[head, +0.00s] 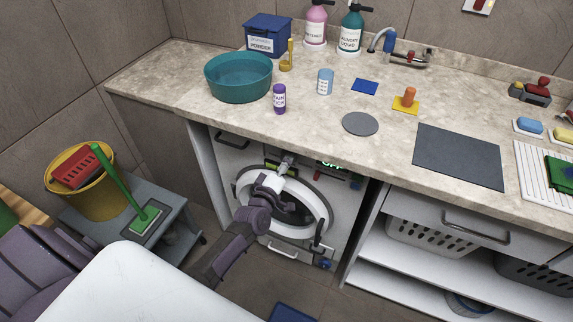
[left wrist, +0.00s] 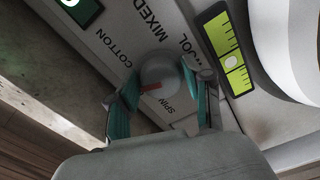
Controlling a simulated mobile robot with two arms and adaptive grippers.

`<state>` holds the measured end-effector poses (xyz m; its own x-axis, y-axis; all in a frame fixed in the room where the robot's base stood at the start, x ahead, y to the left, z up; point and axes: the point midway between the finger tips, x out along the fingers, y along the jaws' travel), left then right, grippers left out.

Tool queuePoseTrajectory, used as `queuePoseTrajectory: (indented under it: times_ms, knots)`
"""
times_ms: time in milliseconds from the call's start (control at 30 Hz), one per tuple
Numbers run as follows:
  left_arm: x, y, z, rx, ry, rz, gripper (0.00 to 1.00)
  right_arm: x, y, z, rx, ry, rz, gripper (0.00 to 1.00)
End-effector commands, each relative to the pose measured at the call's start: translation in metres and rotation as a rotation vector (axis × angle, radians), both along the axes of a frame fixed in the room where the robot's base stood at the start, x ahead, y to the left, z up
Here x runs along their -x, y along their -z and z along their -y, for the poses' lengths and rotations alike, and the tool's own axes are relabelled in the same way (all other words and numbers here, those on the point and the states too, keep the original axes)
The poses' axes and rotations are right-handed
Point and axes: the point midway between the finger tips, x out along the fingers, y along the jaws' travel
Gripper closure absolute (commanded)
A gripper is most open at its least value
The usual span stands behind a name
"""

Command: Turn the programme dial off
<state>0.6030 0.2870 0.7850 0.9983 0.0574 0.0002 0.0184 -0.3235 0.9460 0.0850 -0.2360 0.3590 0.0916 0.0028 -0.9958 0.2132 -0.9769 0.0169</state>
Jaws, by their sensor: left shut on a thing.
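The programme dial (left wrist: 160,76) is a grey round knob with a red pointer mark, on the white front panel of the washing machine (head: 345,205). Printed words COTTON, MIXED and SPIN stand around it, with another word partly hidden. The red mark points to the lower left of the left wrist picture. My left gripper (left wrist: 162,84) is shut on the dial, one teal-lined finger on each side. In the head view my left gripper (head: 285,166) is at the panel's top and largely hides the dial. My right gripper is not in view.
A lit green display (head: 332,164) sits right of the dial; I cannot read it surely. A yellow-green gauge strip (left wrist: 228,50) and the round door (head: 312,205) lie close to my left gripper. The stone worktop (head: 210,117) overhangs the machine.

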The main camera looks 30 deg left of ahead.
Motion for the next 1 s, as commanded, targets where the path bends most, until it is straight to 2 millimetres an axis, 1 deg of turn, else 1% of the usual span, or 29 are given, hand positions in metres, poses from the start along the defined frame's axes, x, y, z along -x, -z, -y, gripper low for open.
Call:
queuePoseTrajectory:
  times_ms: [33, 200, 400, 633, 1000]
  knots:
    - [0.0006, 0.0026, 0.0004, 0.038, 0.001, 0.0, 0.84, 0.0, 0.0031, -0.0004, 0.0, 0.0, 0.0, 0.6]
    - [0.0005, 0.0018, 0.0006, 0.163, 0.001, 0.007, 0.84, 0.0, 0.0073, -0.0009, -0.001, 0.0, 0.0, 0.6]
    - [0.0005, 0.0011, 0.0004, 0.269, 0.001, 0.012, 0.84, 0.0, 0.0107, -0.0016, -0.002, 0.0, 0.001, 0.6]
    - [0.0004, -0.0001, 0.0003, 0.332, 0.0, 0.017, 0.84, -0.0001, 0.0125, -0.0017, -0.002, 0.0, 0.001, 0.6]
    - [0.0003, -0.0006, 0.0003, 0.348, 0.0, 0.018, 0.84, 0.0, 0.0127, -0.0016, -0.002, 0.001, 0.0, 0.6]
